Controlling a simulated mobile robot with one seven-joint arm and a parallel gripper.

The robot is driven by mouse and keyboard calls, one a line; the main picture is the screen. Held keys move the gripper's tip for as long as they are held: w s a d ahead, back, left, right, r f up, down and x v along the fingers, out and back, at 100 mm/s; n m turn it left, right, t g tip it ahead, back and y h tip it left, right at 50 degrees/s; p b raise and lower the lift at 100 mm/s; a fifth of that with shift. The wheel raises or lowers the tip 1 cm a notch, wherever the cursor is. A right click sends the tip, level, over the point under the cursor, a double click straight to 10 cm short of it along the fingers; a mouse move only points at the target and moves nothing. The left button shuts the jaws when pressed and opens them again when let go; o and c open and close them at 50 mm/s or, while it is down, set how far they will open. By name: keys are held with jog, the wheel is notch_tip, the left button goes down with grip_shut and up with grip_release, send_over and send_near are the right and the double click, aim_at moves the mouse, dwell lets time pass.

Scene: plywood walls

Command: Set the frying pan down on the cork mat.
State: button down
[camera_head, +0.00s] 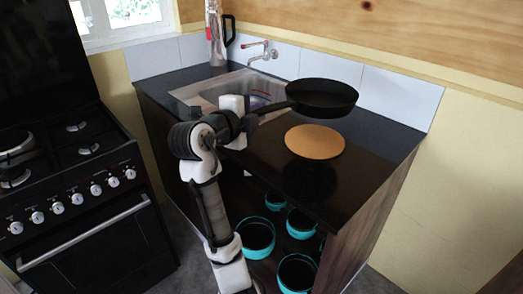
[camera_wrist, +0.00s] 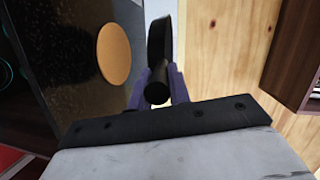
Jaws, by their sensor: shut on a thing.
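The black frying pan (camera_head: 322,98) is held level in the air above the dark counter, up and slightly to the right of the cork mat in the head view. My gripper (camera_head: 250,120) is shut on the pan's handle; its fingertips are partly hidden by my arm there. In the wrist view my gripper (camera_wrist: 158,88) shows purple fingers on either side of the black handle (camera_wrist: 157,94), with the pan (camera_wrist: 159,40) seen edge-on beyond. The round tan cork mat (camera_head: 315,142) lies bare on the counter and also shows in the wrist view (camera_wrist: 114,54).
The counter (camera_head: 375,135) holds a sink (camera_head: 215,90) with a red-handled tap (camera_head: 262,52) behind it and a metal flask (camera_head: 217,40) at the back left. Several teal pots (camera_head: 297,272) stand on the shelf below. A black stove (camera_head: 65,180) stands at left.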

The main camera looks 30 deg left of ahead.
notch_tip(320, 180, down, 12)
jog(key=p, duration=0.2)
dwell(0.4)
jog(key=shift+f, duration=0.1)
jog(key=c, duration=1.7)
grip_release()
jog(key=shift+f, duration=0.15)
jog(key=o, duration=0.4)
